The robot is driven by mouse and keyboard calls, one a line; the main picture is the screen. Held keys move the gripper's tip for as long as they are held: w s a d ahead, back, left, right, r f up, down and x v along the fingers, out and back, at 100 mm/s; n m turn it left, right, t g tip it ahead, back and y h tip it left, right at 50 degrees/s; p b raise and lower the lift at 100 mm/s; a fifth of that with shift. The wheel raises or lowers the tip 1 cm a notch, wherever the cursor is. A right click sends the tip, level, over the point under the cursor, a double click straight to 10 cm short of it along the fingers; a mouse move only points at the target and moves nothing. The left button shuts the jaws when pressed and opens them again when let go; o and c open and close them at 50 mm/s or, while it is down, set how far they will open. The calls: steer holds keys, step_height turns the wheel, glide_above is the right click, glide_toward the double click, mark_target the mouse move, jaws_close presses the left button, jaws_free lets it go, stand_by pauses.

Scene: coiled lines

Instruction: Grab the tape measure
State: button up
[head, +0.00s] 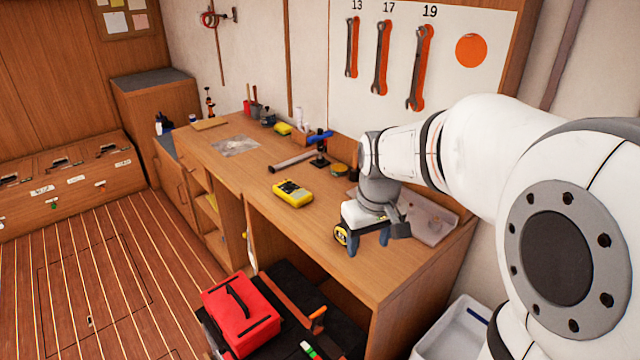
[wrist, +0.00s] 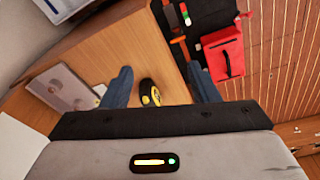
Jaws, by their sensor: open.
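The tape measure (head: 340,235), black and yellow, is on the wooden workbench near its front edge. In the head view it shows just left of my gripper (head: 368,244), partly hidden by a finger. In the wrist view, the tape measure (wrist: 150,94) appears between the two blue fingers of my gripper (wrist: 159,67), nearer the left one, with its lower part cut off by the gripper body. My gripper is open, points down and holds nothing. I cannot tell whether a finger touches the tape measure.
A yellow multimeter (head: 292,193) lies left on the workbench (head: 245,178). A grey metal plate (head: 428,215) with small parts lies to the right. A red toolbox (head: 241,312) stands below the front edge. Wrenches (head: 381,58) hang on the wall. The bench's left middle is fairly clear.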

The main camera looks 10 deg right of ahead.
steer(key=w+f+n+p, duration=0.1)
steer(key=w+f, duration=0.1)
steer(key=w, duration=0.4)
steer(key=w+f+n+g+p, duration=0.1)
steer(key=w+f, duration=0.1)
steer(key=w, duration=0.4)
steer(key=w+f+n+p, duration=0.1)
steer(key=w+p, duration=0.1)
steer(key=w, duration=0.4)
steer(key=shift+a+f+n, duration=0.25)
steer(key=shift+f+n, duration=0.15)
steer(key=shift+w+f+g, duration=0.15)
steer(key=shift+f+g, duration=0.15)
steer(key=shift+f, duration=0.4)
steer(key=f+p, duration=0.1)
steer(key=f, duration=0.2)
steer(key=f+p, duration=0.1)
steer(key=f, duration=0.2)
steer(key=shift+w+d+f, duration=0.1)
steer(key=shift+d+f, duration=0.1)
steer(key=shift+f, duration=0.2)
steer(key=shift+c, duration=0.4)
jaws_close()
